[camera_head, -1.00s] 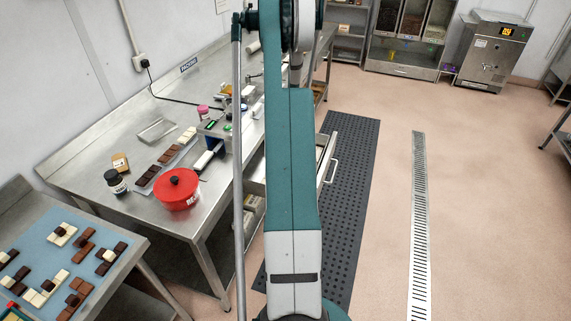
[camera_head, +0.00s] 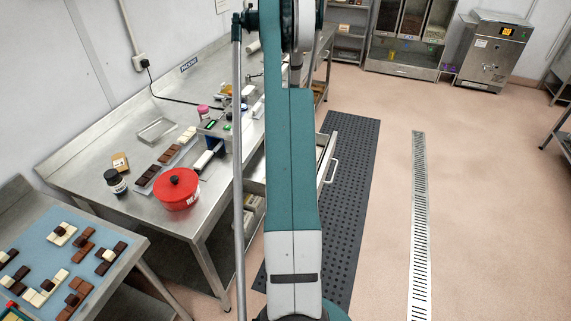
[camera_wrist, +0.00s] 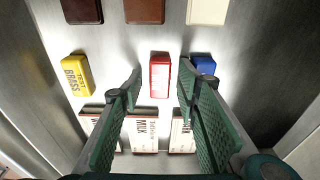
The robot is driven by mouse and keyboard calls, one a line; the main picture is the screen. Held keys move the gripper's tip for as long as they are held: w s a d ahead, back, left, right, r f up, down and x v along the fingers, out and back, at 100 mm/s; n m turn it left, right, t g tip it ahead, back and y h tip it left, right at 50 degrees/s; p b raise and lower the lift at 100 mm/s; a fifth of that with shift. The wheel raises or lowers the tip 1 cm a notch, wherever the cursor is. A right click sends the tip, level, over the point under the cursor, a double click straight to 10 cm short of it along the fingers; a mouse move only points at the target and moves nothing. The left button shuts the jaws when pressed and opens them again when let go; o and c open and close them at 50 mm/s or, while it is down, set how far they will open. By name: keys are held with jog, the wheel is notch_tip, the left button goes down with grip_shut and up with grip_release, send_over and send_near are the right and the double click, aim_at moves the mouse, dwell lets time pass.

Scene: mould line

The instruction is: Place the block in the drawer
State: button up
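In the wrist view, a red block (camera_wrist: 160,76) lies on a grey metal surface between a yellow block (camera_wrist: 76,76) with dark lettering and a blue block (camera_wrist: 204,66). The task does not say which block is meant. My gripper (camera_wrist: 160,80) is open, its green fingers spread on either side of the red block in the picture, with gaps showing. The right finger partly covers the blue block. Nothing is visibly held. In the head view, a drawer (camera_head: 327,158) with a bar handle stands pulled out from the bench; my arm hides most of it and my gripper.
Dark, brown and white bars (camera_wrist: 144,10) lie beyond the blocks; labelled boxes (camera_wrist: 143,131) lie nearer, partly behind the fingers. The bench (camera_head: 120,205) carries a red pot (camera_head: 176,190), a jar (camera_head: 115,182) and a shallow metal tray (camera_head: 157,130).

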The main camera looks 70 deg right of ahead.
jog(key=shift+r, duration=0.1)
notch_tip(320, 180, up, 12)
jog(key=a, duration=0.1)
jog(key=shift+a+p, duration=0.25)
jog(key=shift+p, duration=0.2)
dwell(0.3)
dwell(0.6)
